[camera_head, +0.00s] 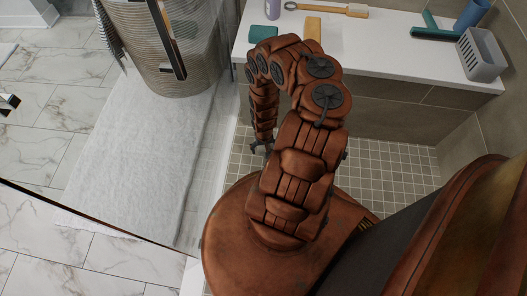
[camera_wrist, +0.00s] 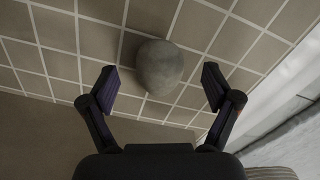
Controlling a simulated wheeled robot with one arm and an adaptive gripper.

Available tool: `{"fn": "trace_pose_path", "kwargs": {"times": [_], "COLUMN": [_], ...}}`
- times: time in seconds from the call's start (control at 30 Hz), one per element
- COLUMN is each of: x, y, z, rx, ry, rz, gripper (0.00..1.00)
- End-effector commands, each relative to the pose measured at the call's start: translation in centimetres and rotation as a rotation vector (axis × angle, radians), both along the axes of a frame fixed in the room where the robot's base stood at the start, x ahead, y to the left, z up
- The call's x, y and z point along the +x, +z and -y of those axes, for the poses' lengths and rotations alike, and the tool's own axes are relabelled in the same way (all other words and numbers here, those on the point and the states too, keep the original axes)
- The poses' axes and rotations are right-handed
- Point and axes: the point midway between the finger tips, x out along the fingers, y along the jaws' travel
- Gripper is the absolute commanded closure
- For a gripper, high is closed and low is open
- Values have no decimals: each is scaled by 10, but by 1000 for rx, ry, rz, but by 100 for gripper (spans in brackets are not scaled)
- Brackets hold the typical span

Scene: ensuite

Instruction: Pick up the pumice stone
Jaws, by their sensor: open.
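A rounded grey stone, which looks like the pumice stone (camera_wrist: 159,67), lies on the small beige floor tiles in the wrist view. My gripper (camera_wrist: 159,88) is open, with its two dark fingers spread wide. The stone shows between and slightly beyond the fingertips, with clear gaps on both sides. Neither finger appears to touch it. In the head view my gripper (camera_head: 262,147) hangs low over the tiled shower floor, below the white bench. The stone cannot be made out in the head view, where my arm blocks part of the floor.
The white bench (camera_head: 390,50) holds a teal block (camera_head: 263,33), a tan block (camera_head: 313,27), a wooden brush (camera_head: 330,9), a teal squeegee (camera_head: 435,32), a blue cup (camera_head: 471,14) and a grey basket (camera_head: 482,55). A white mat (camera_head: 140,150) lies left, beyond a glass panel.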

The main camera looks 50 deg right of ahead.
Motion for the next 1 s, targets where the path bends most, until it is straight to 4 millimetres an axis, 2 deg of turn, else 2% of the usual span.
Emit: {"fn": "trace_pose_path", "kwargs": {"times": [0.03,0.2,0.5,1.0], "x": [0,0,0,0], "y": [-10,-23,-22,-22], "z": [0,0,0,0], "rx": [0,0,0,0], "ry": [0,0,0,0], "rz": [0,0,0,0], "gripper": [12,12,12,63]}}
